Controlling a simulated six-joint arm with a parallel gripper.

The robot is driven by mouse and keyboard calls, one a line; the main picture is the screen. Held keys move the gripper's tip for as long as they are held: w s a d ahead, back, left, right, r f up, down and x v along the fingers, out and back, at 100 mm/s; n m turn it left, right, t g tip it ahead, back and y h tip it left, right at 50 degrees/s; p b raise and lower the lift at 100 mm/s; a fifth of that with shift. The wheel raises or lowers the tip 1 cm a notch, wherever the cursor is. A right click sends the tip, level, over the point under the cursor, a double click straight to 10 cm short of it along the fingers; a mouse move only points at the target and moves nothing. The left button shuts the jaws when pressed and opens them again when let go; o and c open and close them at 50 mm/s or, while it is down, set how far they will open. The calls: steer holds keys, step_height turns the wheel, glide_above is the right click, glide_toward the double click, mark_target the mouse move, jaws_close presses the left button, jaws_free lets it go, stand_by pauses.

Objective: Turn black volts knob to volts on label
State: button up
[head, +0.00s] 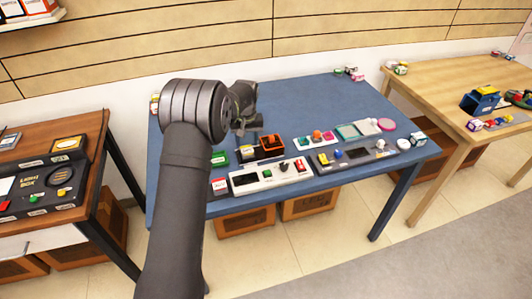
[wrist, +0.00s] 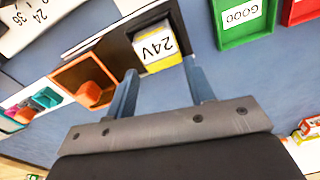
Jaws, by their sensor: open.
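A white panel (head: 256,185) with a dark display and small controls lies near the front of the blue table. In the wrist view, a white panel corner (wrist: 30,22) shows the numbers 24 and 36; no knob is visible there. My gripper (wrist: 160,88) is open and empty, its fingers above the blue table beside a yellow and white block (wrist: 155,50) labelled 24V. In the head view, my gripper (head: 246,122) is behind the panel, apart from it.
An orange tray (wrist: 75,75) holds an orange block, and a green tray (wrist: 240,35) is labelled GOOD. A second panel (head: 360,152) lies to the right on the blue table (head: 300,105). The blue table's back middle is clear.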

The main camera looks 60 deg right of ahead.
steer(key=s+r+m, duration=0.7)
steer(key=s+r, duration=0.3)
steer(key=m, duration=0.5)
glide_toward(284, 165)
steer(key=shift+g, duration=0.3)
steer(key=f, duration=0.8)
steer(key=shift+w+d+f, duration=0.2)
steer(key=shift+w, duration=0.1)
steer(key=c, duration=1)
